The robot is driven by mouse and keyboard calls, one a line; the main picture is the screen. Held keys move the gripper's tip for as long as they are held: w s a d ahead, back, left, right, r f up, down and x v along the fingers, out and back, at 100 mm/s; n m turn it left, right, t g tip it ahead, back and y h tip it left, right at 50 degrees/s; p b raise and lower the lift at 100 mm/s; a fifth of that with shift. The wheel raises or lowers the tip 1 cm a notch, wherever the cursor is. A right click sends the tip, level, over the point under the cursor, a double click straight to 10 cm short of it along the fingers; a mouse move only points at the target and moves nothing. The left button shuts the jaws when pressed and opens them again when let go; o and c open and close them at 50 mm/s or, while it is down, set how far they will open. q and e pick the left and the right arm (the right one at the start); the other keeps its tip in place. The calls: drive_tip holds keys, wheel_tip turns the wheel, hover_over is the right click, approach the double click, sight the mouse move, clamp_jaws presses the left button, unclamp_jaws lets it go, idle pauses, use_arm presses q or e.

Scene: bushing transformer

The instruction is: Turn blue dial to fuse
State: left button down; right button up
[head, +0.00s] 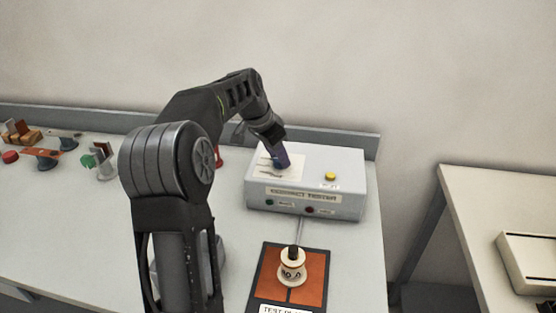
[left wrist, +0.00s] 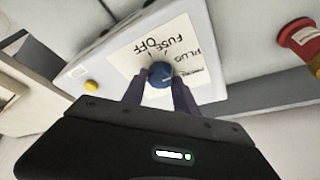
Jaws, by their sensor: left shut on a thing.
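The blue dial (left wrist: 160,74) sits on a white label on top of the tester box, with the words FUSE, OFF and PLUG printed around it. My left gripper (left wrist: 160,88) is shut on the dial, one finger on each side. In the head view my left gripper (head: 280,157) reaches down onto the left part of the grey tester box (head: 335,212), and the dial is mostly hidden there. I cannot tell exactly which word the dial points to. My right gripper is not in view.
A yellow button (head: 330,176) is on the box's right top. In front is an orange test pad (head: 312,295) holding a cream bushing (head: 291,265). Several small parts lie at the table's left. A second table (head: 480,200) stands right.

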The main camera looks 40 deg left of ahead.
use_arm(q)
drive_tip(key=n+y, duration=0.1)
drive_tip(key=n, duration=0.3)
drive_tip(key=shift+d+n+y, duration=0.15)
drive_tip(key=shift+n+y, duration=0.15)
drive_tip(key=shift+y, duration=0.1)
drive_tip(key=n, duration=0.2)
drive_tip(key=n+y, duration=0.1)
drive_tip(key=n, duration=0.1)
drive_tip(key=shift+n+g+y, duration=0.3)
drive_tip(key=shift+g, duration=0.1)
drive_tip(key=c, duration=0.9)
unclamp_jaws()
drive_tip(key=shift+d, duration=0.1)
drive_tip(key=shift+c, duration=0.2)
drive_tip(key=b+v, duration=0.1)
drive_tip(key=v, duration=0.6)
drive_tip(key=shift+r, duration=0.35)
drive_tip(key=shift+s+d, duration=0.1)
drive_tip(key=shift+s, duration=0.05)
